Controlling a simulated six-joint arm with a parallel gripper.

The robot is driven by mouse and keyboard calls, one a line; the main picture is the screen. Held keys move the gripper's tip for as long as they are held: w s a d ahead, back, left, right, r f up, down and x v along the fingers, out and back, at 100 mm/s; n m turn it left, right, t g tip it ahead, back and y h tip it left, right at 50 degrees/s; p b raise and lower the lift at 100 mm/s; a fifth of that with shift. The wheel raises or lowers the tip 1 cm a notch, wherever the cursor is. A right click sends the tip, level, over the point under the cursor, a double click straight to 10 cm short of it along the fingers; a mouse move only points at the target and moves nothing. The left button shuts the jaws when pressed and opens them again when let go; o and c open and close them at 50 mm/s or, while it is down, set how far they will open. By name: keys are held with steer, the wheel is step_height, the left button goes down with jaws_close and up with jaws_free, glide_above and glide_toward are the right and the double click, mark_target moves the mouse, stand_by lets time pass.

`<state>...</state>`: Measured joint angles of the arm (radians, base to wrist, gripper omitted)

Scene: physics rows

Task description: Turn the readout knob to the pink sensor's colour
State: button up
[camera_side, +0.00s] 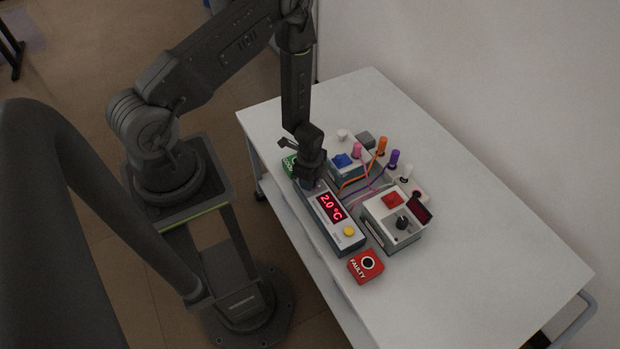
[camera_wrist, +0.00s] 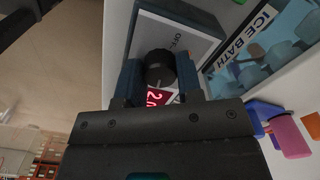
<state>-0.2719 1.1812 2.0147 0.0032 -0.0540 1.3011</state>
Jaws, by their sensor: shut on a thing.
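The pink sensor (camera_side: 357,150) stands upright behind the readout with a pink cable; a pink piece (camera_wrist: 289,136) also shows in the wrist view.
Orange (camera_side: 383,146), purple (camera_side: 394,158) and white (camera_side: 407,171) sensors stand behind. The table's right part is clear.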

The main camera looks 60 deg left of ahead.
stand_by(0.4)
steer(key=o, duration=0.9)
step_height(320, 180, up, 14)
steer(key=shift+f, duration=0.1)
